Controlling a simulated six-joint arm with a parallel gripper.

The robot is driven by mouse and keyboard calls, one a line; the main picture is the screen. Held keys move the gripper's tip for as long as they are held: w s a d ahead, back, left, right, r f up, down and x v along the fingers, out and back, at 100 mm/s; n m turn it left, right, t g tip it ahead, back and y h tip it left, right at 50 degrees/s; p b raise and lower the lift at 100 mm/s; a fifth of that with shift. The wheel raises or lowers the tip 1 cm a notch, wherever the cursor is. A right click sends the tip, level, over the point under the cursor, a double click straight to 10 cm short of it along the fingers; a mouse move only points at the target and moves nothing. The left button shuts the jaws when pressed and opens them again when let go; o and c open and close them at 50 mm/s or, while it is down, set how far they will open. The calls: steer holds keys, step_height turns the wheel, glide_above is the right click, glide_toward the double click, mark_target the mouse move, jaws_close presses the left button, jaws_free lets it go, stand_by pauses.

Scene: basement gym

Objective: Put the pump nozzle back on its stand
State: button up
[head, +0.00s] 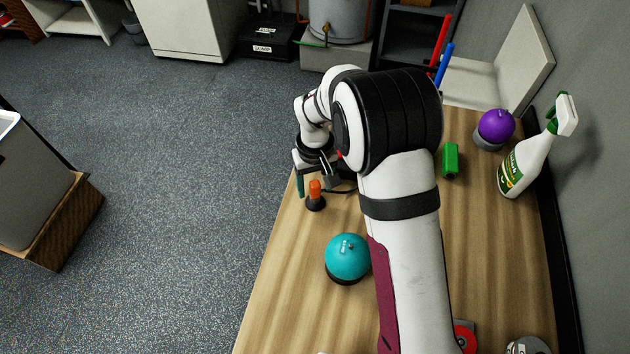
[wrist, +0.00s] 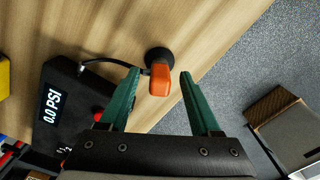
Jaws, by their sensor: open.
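The orange pump nozzle (head: 314,188) stands upright on a small round black stand (head: 315,204) near the table's left edge. In the wrist view the nozzle (wrist: 159,80) overlaps the black round stand (wrist: 158,54), and a thin black hose runs from there to the pump. The black pump (wrist: 68,112) has a display reading 0.0 PSI; in the head view my arm mostly hides it. My gripper (wrist: 160,72) is open, its green fingers on either side of the nozzle with visible gaps. Whether the nozzle is fully seated is hard to tell.
A teal ball (head: 347,257) is on the table nearer the camera. A green block (head: 450,161), a purple ball (head: 496,126) and a spray bottle (head: 530,155) stand at the right. Bare floor lies left of the table.

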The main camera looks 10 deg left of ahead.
mark_target(315, 184)
step_height(315, 184, up, 16)
steer(key=shift+f, duration=0.1)
stand_by(0.5)
steer(key=s+d+r+m+y, duration=0.1)
steer(key=s+d+r+m, duration=0.1)
steer(key=s+d+m, duration=0.4)
steer(key=s+d+r+m, duration=0.1)
steer(key=s+d+r, duration=0.1)
steer(key=s+d, duration=0.65)
steer(key=s+d+f+m, duration=0.2)
steer(key=s+f+m, duration=0.1)
steer(key=s, duration=0.8)
steer(key=shift+m+y, duration=0.4)
steer(key=shift+m, duration=0.4)
